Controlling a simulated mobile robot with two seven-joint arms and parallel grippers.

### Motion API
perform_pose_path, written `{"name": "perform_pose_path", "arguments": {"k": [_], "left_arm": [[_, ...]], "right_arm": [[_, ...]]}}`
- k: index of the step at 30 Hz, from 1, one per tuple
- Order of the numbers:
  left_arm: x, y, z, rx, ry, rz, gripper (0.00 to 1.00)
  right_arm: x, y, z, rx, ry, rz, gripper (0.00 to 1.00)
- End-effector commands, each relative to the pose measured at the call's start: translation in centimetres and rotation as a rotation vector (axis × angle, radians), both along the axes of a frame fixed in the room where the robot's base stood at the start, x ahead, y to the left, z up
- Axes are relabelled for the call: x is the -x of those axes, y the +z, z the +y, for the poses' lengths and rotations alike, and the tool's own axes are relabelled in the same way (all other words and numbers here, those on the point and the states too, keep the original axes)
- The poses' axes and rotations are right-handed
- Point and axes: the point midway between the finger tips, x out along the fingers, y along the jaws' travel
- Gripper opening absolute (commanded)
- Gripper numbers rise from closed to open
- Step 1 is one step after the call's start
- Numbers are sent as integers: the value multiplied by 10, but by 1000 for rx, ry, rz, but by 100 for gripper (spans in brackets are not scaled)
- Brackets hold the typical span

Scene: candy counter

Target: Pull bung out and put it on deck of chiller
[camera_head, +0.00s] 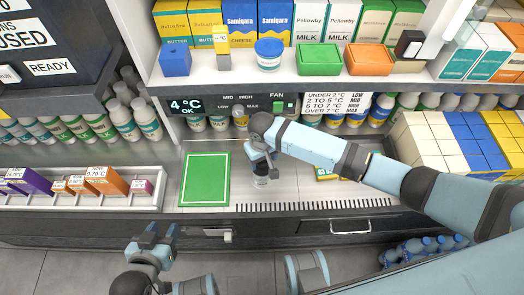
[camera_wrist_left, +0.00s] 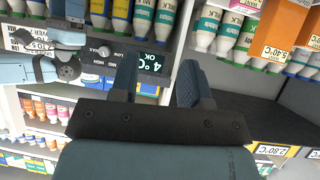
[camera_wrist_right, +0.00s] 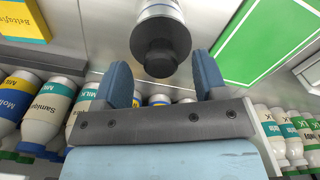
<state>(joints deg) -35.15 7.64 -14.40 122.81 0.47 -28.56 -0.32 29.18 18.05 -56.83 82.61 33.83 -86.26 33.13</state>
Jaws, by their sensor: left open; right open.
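A small pale container with a dark top stands on the grey deck (camera_head: 220,212) of the chiller, right of the green mat (camera_head: 205,180). In the right wrist view its black bung (camera_wrist_right: 160,55) faces the camera, with the white and grey container body (camera_wrist_right: 158,10) behind it. My right gripper (camera_head: 262,160) is over the container, largely hiding its top in the head view. In the right wrist view its fingers (camera_wrist_right: 163,78) are open, with the bung between and just beyond them; no contact shows. My left gripper (camera_head: 152,236) is open and empty in front of the counter, low on the left.
A black panel (camera_head: 230,106) with a dial and a 4 °C display runs behind the deck. A shelf above holds boxes and blue, green and orange tubs. Coloured boxes in a rail (camera_head: 80,200) stand left of the mat. A slotted grille edges the deck's front.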

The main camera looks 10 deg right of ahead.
Motion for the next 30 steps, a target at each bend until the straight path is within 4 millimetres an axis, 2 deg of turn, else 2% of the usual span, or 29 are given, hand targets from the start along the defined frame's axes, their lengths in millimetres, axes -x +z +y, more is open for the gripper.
{"name": "perform_pose_path", "arguments": {"k": [1, 6, 15, 17, 22, 23, 30], "left_arm": [[0, -2, 0, 2, -1, 0, 43], [-1, 2, -1, 10, -1, -9, 43], [-1, 5, -2, 13, -1, -14, 43], [-1, 4, -2, 11, -2, -12, 43], [0, 1, -2, 10, -2, -9, 43], [0, 1, -2, 10, -2, -8, 43], [0, 1, -2, 9, -2, -5, 43]], "right_arm": [[0, -8, 0, 0, 0, 0, 66], [0, -18, 0, -1, 0, -1, 66], [0, -19, 1, -1, 1, -1, 66], [0, -19, 0, -1, 1, -1, 54], [0, -19, 0, -1, 1, -1, 15], [0, -19, 0, -1, 1, -1, 12], [0, -18, 0, -1, 0, -1, 12]]}}
